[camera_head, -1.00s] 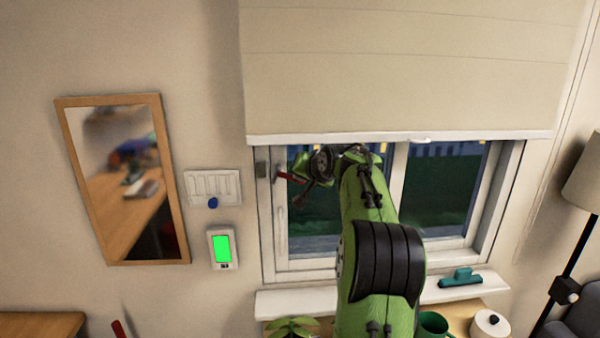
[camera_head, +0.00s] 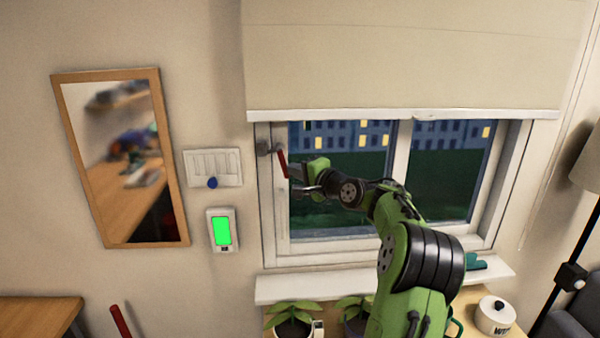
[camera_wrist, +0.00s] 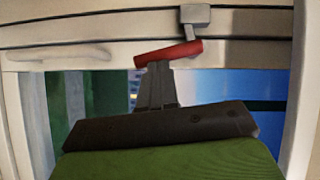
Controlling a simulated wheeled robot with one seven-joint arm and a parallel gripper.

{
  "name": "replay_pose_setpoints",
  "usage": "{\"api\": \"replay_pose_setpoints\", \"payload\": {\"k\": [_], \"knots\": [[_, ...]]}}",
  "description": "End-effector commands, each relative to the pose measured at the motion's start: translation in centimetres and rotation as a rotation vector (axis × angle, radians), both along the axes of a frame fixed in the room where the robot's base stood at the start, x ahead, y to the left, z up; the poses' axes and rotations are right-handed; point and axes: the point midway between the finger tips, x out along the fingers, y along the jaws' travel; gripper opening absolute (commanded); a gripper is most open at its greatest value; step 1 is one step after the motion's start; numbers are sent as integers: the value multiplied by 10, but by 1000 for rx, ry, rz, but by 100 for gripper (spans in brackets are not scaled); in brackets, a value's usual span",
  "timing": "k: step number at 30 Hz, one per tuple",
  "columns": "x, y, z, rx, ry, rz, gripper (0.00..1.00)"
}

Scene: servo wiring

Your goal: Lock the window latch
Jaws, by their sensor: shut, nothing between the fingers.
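The window latch has a red handle (camera_head: 282,163) and a grey mount (camera_head: 263,146) on the upper left of the window frame. In the head view the handle slants steeply down to the right. The red handle (camera_wrist: 168,53) and grey mount (camera_wrist: 195,14) also show in the wrist view. My gripper (camera_head: 292,176) is shut and empty, just right of the handle's lower part. In the wrist view its fingertips (camera_wrist: 158,66) lie right at the handle's edge; I cannot tell whether they touch it.
A white window handle (camera_wrist: 60,55) is near the latch. A blind (camera_head: 400,60) covers the window's top. The sill (camera_head: 310,287) runs below, with plants (camera_head: 292,318) and a white pot (camera_head: 495,316) beneath. A switch panel (camera_head: 213,167) and green-screen device (camera_head: 222,230) are on the left wall.

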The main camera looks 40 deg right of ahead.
Motion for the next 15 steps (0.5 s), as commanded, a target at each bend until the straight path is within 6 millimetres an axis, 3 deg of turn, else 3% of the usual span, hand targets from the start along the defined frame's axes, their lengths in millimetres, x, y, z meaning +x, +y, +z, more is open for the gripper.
{"api": "replay_pose_setpoints", "payload": {"k": [15], "knots": [[6, 7, -8, 151, -126, 0, 0]]}}
